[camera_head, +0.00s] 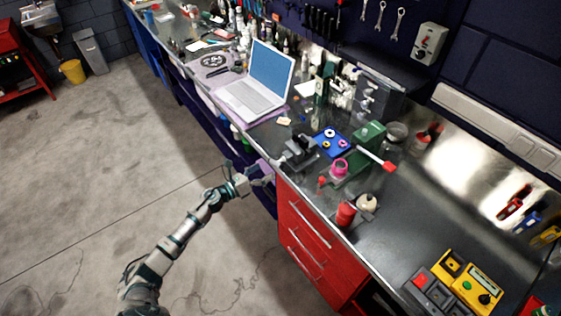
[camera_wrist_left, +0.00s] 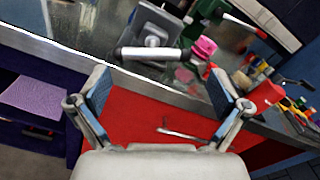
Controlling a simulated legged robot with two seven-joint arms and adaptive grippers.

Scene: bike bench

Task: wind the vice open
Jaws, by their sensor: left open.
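My left gripper (camera_head: 264,173) is just in front of the bench edge, below and left of the vice. In the left wrist view its two fingers (camera_wrist_left: 160,82) are spread wide, with nothing between them, and the bar lies beyond the tips, apart from them. My right gripper is not in view.
A green machine (camera_head: 370,136) with a red-tipped lever, a pink pot (camera_head: 339,168) and a blue tray (camera_head: 331,143) stand right of the vice. An open laptop (camera_head: 262,82) is farther left. The red drawer cabinet (camera_head: 310,245) is below the bench.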

